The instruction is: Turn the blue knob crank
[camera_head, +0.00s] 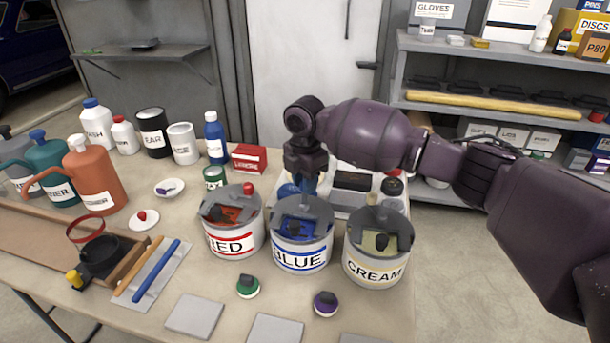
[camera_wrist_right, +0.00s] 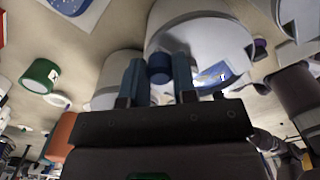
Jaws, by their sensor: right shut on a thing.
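The blue paint can (camera_head: 300,256), labelled BLUE, stands on the table between the RED can (camera_head: 235,240) and the CREAM can (camera_head: 372,268). A grey lid piece with an opening covers its top, and blue paint shows inside. My right gripper (camera_head: 307,186) points down at the back of this lid. In the right wrist view, the blue knob (camera_wrist_right: 160,68) of the crank sits between my two fingers, and the gripper is shut on it. In the head view I cannot clearly make out the knob behind the lid and fingers. My left gripper is not in view.
The RED and CREAM cans stand close on both sides. Small green (camera_head: 248,286) and purple (camera_head: 325,303) knobbed items lie in front. Bottles, jugs and a red box (camera_head: 249,158) stand at the left and back. Shelves (camera_head: 500,106) stand behind at the right.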

